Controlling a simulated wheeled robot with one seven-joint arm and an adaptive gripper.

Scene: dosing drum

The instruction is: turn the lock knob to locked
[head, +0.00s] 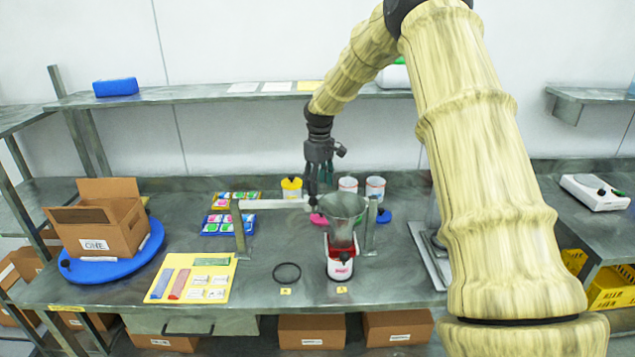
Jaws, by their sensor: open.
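The grey dosing drum (343,205) hangs between two metal posts at the middle of the bench. A white bar (268,204) runs from the left post toward the drum. I cannot make out the lock knob for certain; a small dark part (311,208) shows at the drum's left side, just below my gripper. My gripper (319,188) points down with open, empty fingers just above and left of the drum. I cannot tell whether a fingertip touches anything. A red and white container (340,262) stands under the drum.
Behind the drum stand a yellow jar (291,188) and white jars (375,188). Pink and blue lids lie nearby. A black ring (287,273) and a yellow board (191,279) lie in front. An open cardboard box (107,225) sits on a blue disc (88,271) at left.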

